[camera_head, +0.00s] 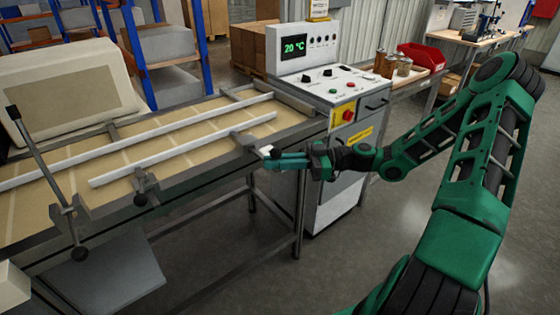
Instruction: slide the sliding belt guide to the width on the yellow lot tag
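The sliding belt guide looks to be the nearer white rail (180,152), which lies along the tan belt (60,215). A dark clamp with a knob (146,187) holds its near part, and another bracket (243,138) meets it near the far end. A second white rail (140,139) runs roughly parallel farther across the belt. My gripper (268,158) is at the conveyor's front edge, beside the far bracket. A small white piece shows at its fingertips; I cannot tell whether they touch it or how far apart they are. A yellow tag (318,9) stands on the control cabinet, its writing too small to read.
The control cabinet (325,85) with a green "20 °C" display stands at the conveyor's far end. A tall lever (40,155) rises at the near left edge. A red bin (421,58) and jars stand on a bench behind. The floor at right is clear.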

